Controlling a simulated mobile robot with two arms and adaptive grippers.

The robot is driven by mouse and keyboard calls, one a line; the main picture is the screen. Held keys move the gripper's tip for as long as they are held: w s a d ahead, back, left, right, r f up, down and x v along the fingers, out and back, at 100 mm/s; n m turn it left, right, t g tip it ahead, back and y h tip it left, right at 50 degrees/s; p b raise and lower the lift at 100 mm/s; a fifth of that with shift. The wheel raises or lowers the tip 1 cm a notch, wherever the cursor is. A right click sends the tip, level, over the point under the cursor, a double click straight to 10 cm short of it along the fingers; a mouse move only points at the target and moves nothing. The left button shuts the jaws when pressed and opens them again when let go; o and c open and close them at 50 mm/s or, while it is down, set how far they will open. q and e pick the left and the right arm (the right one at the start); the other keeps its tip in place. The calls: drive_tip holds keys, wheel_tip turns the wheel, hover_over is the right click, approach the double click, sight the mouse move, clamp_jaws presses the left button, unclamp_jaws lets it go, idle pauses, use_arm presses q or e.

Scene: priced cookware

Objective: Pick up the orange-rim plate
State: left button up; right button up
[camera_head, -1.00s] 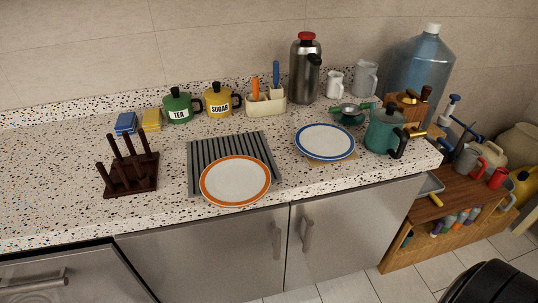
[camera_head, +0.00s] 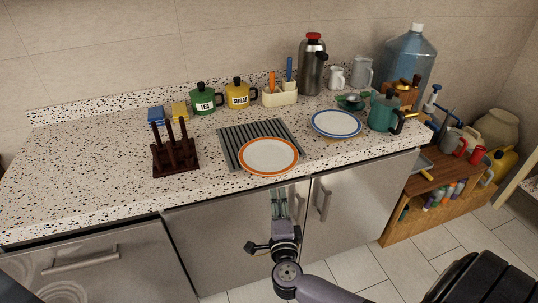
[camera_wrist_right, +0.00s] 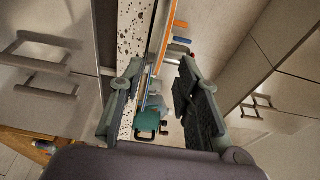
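The orange-rim plate (camera_head: 268,156) is white inside and lies flat at the counter's front edge, partly on a grey ribbed mat (camera_head: 243,135). My right gripper (camera_head: 279,198) is in front of the cabinet doors, just below the plate's near rim in the head view. In the right wrist view my right gripper (camera_wrist_right: 158,75) is open, with nothing between its pads. There the orange rim (camera_wrist_right: 169,28) shows nearly edge-on, ahead of and between the fingers. The gripper looks apart from the plate. My left gripper is not in view.
A dark rack (camera_head: 176,157) stands left of the mat. A blue-rim plate (camera_head: 336,123) and a teal kettle (camera_head: 384,112) are to the right. Canisters and a utensil holder (camera_head: 279,97) stand behind. The counter's left part (camera_head: 80,170) is clear.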

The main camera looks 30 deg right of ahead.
sight(275, 172)
drive_tip(key=x, duration=0.3)
drive_tip(key=p+x, duration=0.1)
drive_tip(key=x, duration=0.6)
drive_tip(key=shift+d+r, duration=0.1)
drive_tip(key=shift+r, duration=0.3)
drive_tip(key=shift+w+d+f, duration=0.1)
drive_tip(key=shift+w+d, duration=0.1)
drive_tip(key=shift+w, duration=0.25)
drive_tip(key=shift+s, duration=0.1)
drive_tip(key=shift+c, duration=0.6)
clamp_jaws()
